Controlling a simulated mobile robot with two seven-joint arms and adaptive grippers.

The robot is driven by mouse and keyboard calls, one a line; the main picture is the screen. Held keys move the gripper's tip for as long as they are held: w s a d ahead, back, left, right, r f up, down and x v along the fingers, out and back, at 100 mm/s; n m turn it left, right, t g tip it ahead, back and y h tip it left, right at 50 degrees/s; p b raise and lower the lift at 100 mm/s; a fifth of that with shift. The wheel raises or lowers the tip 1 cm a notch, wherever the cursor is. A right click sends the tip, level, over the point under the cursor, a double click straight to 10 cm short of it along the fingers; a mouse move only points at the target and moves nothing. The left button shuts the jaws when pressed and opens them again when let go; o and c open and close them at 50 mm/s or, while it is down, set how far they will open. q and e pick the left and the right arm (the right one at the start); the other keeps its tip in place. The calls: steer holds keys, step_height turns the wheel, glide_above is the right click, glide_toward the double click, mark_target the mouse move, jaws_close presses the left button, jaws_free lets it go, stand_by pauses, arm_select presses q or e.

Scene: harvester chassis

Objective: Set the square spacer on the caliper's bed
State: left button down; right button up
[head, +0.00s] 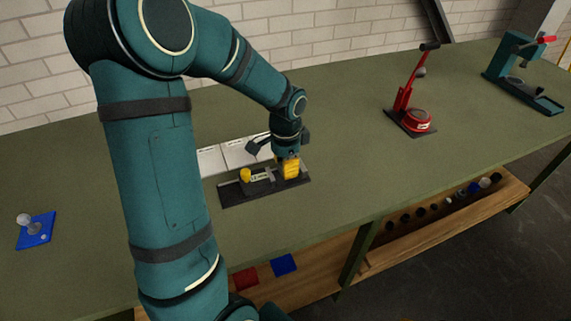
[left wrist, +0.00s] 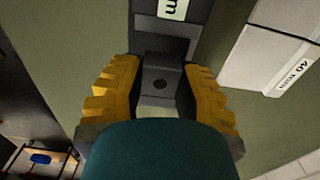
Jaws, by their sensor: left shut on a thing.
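The caliper (head: 232,198) is a dark bench fixture with a rail, a yellow knob and a white label in mm. My left gripper (head: 290,168) points down over the right end of its bed. The fingers hide the spacer in the head view. I cannot tell whether it touches the bed. My right gripper is not in view.
White plates (head: 235,155) with mm labels lie right behind the caliper. A blue stand (head: 36,231) is at the left, a red press (head: 410,115) and a teal press (head: 525,75) at the right. The green bench top right of the caliper is clear. A wooden shelf (head: 455,211) runs below.

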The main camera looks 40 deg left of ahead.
arm_select(q)
steer(key=shift+f+b, duration=0.5)
steer(key=shift+f, duration=0.25)
steer(key=c, duration=0.7)
jaws_free()
step_height(320, 180, up, 12)
steer(key=shift+r, duration=0.1)
